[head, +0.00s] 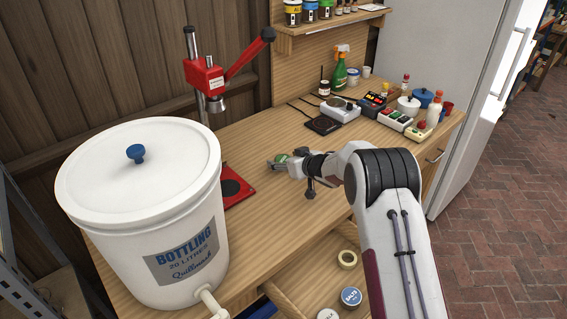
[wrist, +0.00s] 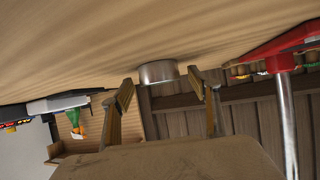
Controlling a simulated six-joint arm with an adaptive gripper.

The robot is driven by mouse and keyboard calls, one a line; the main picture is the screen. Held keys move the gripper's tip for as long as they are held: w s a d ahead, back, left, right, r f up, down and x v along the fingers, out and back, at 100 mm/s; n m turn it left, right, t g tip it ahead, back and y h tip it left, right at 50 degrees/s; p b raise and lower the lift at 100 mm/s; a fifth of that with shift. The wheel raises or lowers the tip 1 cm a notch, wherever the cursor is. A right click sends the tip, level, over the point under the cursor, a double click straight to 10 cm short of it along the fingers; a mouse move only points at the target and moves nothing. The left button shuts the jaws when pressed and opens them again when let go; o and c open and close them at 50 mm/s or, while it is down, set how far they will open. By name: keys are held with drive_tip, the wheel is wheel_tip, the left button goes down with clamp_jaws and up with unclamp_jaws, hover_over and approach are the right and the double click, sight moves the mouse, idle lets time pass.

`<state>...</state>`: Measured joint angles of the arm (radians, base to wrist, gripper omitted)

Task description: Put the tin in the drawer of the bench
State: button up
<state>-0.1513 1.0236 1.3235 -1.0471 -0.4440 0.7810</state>
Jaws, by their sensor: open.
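A short silver tin (wrist: 158,72) stands on the bench top in the wrist view, which is upside down. In the head view, a small green-topped thing, seemingly this tin (head: 281,158), shows at the tip of my gripper (head: 280,163). My gripper (wrist: 161,82) is open, low over the bench, with one finger to each side of the tin in the picture. I cannot tell if either finger touches it. The bench drawer (head: 297,300) is pulled open at the front, partly hidden by my arm.
The drawer holds a tape roll (head: 347,259) and a blue-labelled round container (head: 351,297). A white bottling bucket (head: 150,215) and a red capper (head: 207,80) stand at left. Scales (head: 340,110), bottles and pots crowd the back right.

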drive_tip(key=shift+w+a+f, duration=0.25)
drive_tip(key=shift+w, duration=0.15)
idle(0.3)
drive_tip(key=c, duration=1.4)
drive_tip(key=shift+o, duration=0.2)
drive_tip(key=shift+r, duration=0.1)
drive_tip(key=shift+r, duration=4.95)
